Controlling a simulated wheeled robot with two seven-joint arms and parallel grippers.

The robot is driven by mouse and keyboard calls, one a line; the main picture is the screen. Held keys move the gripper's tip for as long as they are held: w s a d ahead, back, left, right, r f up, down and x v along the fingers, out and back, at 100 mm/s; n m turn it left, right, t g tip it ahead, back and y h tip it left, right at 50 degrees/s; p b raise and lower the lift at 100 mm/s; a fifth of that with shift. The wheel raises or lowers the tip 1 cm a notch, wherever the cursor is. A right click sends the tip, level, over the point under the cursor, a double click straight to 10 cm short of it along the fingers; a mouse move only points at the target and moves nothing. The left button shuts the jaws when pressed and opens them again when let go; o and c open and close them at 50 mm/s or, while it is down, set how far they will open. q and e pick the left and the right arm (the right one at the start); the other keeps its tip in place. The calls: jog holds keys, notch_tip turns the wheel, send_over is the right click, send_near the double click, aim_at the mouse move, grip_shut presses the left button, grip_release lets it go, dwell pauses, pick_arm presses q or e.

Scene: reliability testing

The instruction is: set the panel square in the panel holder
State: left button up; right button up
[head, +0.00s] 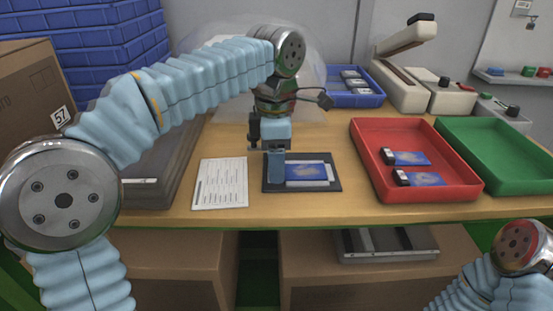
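A dark flat panel holder (333,183) lies on the wooden table near its front edge. A panel with a blue face (308,171) lies on the holder, over a pale grey area. My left gripper (276,178) points down at the panel's left end, with its blue finger low over the holder. The finger hides that end of the panel. Whether the finger touches the panel, and whether the gripper is open, I cannot tell. Only a part of my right arm shows at the lower right; its gripper is out of view.
A printed sheet (220,184) lies left of the holder. A red tray (375,143) with two blue panels and an empty green tray (500,155) stand to the right. A blue tray (350,98) and beige device (402,88) stand behind. A cardboard box (38,100) is at left.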

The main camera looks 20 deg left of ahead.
pick_arm(q)
jog(key=shift+o, duration=0.6)
jog(key=shift+f, duration=0.8)
jog(key=shift+r, duration=0.3)
notch_tip(320, 180, up, 13)
jog(key=p, duration=0.4)
jog(key=shift+p, duration=0.3)
